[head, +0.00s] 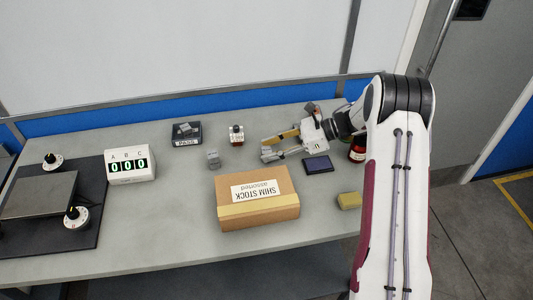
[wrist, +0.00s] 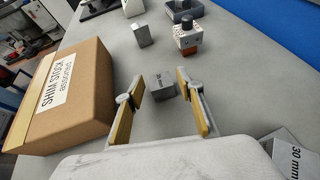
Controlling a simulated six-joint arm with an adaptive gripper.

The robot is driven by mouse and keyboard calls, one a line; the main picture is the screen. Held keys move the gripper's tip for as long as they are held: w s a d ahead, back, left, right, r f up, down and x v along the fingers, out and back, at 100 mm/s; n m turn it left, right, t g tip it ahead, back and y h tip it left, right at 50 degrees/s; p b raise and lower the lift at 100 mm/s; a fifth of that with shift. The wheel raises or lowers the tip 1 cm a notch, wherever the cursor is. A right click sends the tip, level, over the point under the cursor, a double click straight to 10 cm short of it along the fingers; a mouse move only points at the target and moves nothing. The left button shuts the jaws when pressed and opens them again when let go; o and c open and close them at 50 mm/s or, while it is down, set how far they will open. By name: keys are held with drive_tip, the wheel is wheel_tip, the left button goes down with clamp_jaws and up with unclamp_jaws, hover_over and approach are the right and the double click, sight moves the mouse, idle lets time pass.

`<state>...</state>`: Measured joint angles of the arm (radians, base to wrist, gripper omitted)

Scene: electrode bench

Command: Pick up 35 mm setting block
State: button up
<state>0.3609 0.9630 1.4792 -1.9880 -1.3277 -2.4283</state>
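A small grey block (wrist: 162,85) with printing that looks like "35 mm" stands on the bench in the wrist view. It lies between the fingertips of my gripper (wrist: 160,76), close to them. The yellow-padded fingers are apart, with a gap on each side of the block, so my gripper is open and empty. In the head view my gripper (head: 268,147) is low over the bench behind the carton. The block is hard to make out there beside the fingers.
Another grey block (wrist: 141,34) stands farther off, beside a small device with a dark knob (wrist: 187,38). The shim stock carton (head: 258,215) is in front. A dark pad (head: 318,164) and yellow sponge (head: 349,200) lie right.

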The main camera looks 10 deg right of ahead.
clamp_jaws()
drive_tip(key=shift+r, duration=0.15)
wheel_tip(320, 180, up, 10)
idle(0.6)
idle(0.4)
